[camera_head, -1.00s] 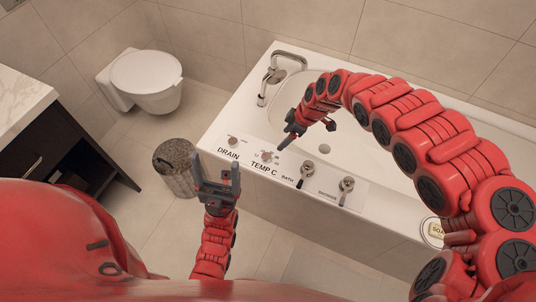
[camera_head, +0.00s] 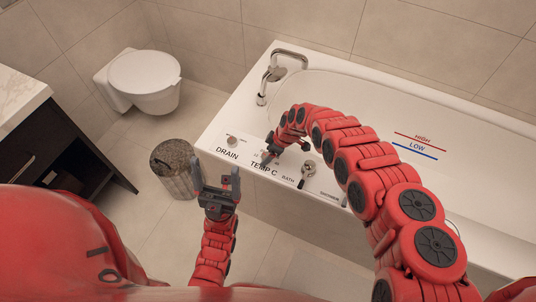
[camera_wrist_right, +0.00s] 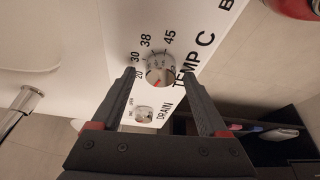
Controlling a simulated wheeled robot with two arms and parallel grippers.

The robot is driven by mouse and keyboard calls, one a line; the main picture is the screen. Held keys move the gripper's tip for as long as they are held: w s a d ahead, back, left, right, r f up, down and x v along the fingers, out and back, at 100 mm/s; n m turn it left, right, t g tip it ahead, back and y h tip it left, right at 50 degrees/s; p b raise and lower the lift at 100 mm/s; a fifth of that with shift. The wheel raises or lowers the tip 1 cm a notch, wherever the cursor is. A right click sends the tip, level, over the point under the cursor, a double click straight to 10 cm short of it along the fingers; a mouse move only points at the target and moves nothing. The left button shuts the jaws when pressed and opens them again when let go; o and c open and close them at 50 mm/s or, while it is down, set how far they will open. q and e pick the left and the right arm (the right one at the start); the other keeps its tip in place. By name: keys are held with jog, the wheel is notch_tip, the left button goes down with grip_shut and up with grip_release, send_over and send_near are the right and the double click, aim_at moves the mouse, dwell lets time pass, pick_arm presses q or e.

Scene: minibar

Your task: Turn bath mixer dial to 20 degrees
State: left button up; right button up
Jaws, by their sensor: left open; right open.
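The TEMP C dial (camera_wrist_right: 158,70) is a round metal knob on the white tub deck, with marks 20, 30, 38 and 45 around it. A small red mark shows on its lower left side. In the head view, my right gripper largely covers the dial. My right gripper (camera_head: 267,157) is open, pointing down at the deck. In the right wrist view its two fingers (camera_wrist_right: 158,75) stand on either side of the dial; I cannot tell whether they touch it. My left gripper (camera_head: 217,180) is open and empty, in front of the tub, away from the dial.
The DRAIN knob (camera_head: 232,141) sits left of the dial, and the BATH lever (camera_head: 307,171) sits right of it. A faucet (camera_head: 283,60) rises at the tub's far left corner. A bin (camera_head: 173,170) stands left of the tub, with a toilet (camera_head: 145,82) behind it.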

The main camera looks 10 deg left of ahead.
jog(key=shift+c, duration=0.2)
grip_shut()
jog(key=m+p, duration=0.2)
jog(key=p, duration=0.1)
jog(key=shift+s+r+t, duration=0.25)
jog(key=shift+r+t, duration=0.05)
jog(key=shift+r, duration=0.1)
jog(key=shift+f+m+t+h+p, duration=0.15)
jog(key=shift+m+t+h+p, duration=0.15)
jog(key=shift+m+p, duration=0.35)
jog(key=shift+w+f+m+t, duration=0.1)
jog(key=shift+f+m+t, duration=0.1)
jog(key=shift+m, duration=0.4)
jog(key=shift+f+m+t, duration=0.1)
jog(key=shift+m+t, duration=0.1)
jog(key=shift+m, duration=0.35)
jog(key=shift+o, duration=0.2)
grip_release()
jog(key=shift+r, duration=0.15)
